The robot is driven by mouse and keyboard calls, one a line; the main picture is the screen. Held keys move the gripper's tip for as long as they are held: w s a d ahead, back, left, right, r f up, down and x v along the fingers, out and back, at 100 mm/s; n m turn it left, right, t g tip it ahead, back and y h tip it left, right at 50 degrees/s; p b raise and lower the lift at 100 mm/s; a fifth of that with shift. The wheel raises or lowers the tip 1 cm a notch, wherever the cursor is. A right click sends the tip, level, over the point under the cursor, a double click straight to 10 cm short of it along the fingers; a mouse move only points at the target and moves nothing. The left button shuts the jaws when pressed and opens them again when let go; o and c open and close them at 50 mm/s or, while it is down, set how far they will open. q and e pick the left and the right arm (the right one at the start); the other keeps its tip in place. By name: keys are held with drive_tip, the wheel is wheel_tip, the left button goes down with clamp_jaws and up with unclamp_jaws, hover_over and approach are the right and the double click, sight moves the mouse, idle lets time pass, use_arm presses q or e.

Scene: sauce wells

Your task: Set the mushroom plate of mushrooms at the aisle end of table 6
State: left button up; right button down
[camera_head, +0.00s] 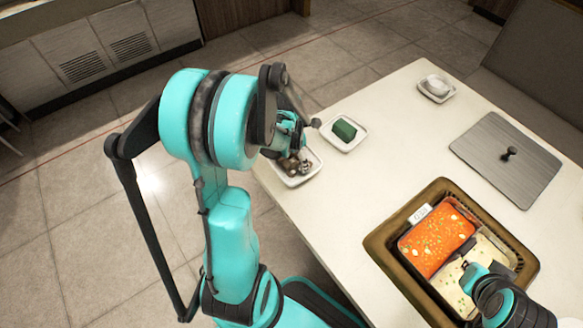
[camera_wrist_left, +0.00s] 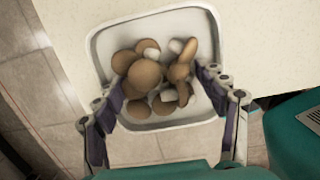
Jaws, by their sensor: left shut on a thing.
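The mushroom plate (camera_head: 296,181) is a white, rounded square dish at the table's left corner. It also shows in the left wrist view (camera_wrist_left: 165,19), holding several brown mushrooms (camera_wrist_left: 145,74). In the head view, my left gripper (camera_head: 293,150) partly hides the plate and mushrooms. The plate overlaps the table edge in view; I cannot tell whether it touches the tabletop. The table (camera_head: 335,210) is pale. My right gripper (camera_head: 472,275) is over the pot at lower right; its jaws are unclear.
A white dish with a green block (camera_head: 344,130) stands close beyond the mushroom plate. A divided pot (camera_head: 436,240) of red and pale broth sits in a brown frame. A grey lid (camera_head: 490,165) and a small bowl (camera_head: 437,84) are farther back. Bench seating (camera_head: 530,65) borders the far side.

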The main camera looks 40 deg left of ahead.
sight(289, 164)
use_arm(q)
drive_tip(key=shift+s+a+f+b, duration=0.15)
drive_tip(key=shift+a+f, duration=0.25)
drive_tip(key=shift+a, duration=0.2)
drive_tip(key=shift+a+f+b, duration=0.15)
drive_tip(key=shift+a+f, duration=0.25)
drive_tip(key=shift+a, duration=0.15)
drive_tip(key=shift+f+b, duration=0.95)
drive_tip(key=shift+f, duration=0.9)
drive_tip(key=shift+f, duration=0.2)
drive_tip(key=o, duration=1.5)
drive_tip(key=shift+r, duration=0.1)
